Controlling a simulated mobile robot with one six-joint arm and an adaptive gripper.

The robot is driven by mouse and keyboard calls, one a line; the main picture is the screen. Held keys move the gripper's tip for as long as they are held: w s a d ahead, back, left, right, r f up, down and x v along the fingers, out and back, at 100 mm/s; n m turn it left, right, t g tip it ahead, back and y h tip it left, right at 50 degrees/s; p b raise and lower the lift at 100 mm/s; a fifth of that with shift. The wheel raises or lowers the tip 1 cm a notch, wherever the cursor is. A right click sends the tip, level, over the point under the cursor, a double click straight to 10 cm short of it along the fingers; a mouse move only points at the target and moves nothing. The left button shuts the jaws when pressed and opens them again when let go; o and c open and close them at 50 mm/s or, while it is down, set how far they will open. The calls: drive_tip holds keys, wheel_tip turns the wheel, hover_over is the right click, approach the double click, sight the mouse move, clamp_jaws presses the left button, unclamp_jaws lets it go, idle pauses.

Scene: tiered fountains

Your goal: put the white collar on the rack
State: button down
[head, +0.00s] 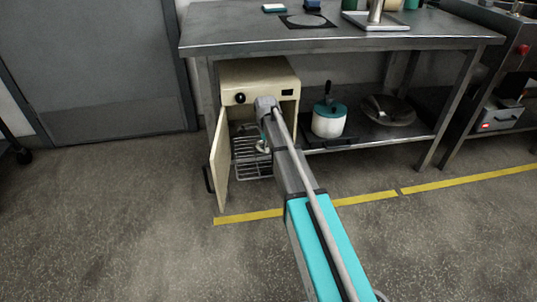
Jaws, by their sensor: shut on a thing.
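The rack (254,171) is a wire shelf low inside a cream cabinet (258,75), whose front is open. My arm reaches from the lower right to the cabinet's opening. My gripper (262,143) is at the opening, just above the rack's back part, mostly hidden by my own wrist. It is shut on a small pale thing that looks like the white collar (263,149). Little of the collar shows, and I cannot tell whether it touches the rack.
The cabinet door (219,160) stands open on the left. A steel table (340,38) is above. A white pot with a teal lid (329,118) and a round pan (388,110) stand on the lower shelf to the right. The floor in front is clear.

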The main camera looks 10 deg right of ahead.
drive_tip(key=shift+f+b, duration=0.9)
drive_tip(key=shift+f, duration=0.3)
drive_tip(key=shift+f, duration=0.2)
drive_tip(key=c, duration=0.7)
unclamp_jaws()
drive_tip(key=shift+r, duration=0.1)
drive_tip(key=shift+r, duration=0.2)
wheel_tip(320, 180, up, 12)
drive_tip(key=p, duration=1.2)
drive_tip(key=shift+f, duration=0.1)
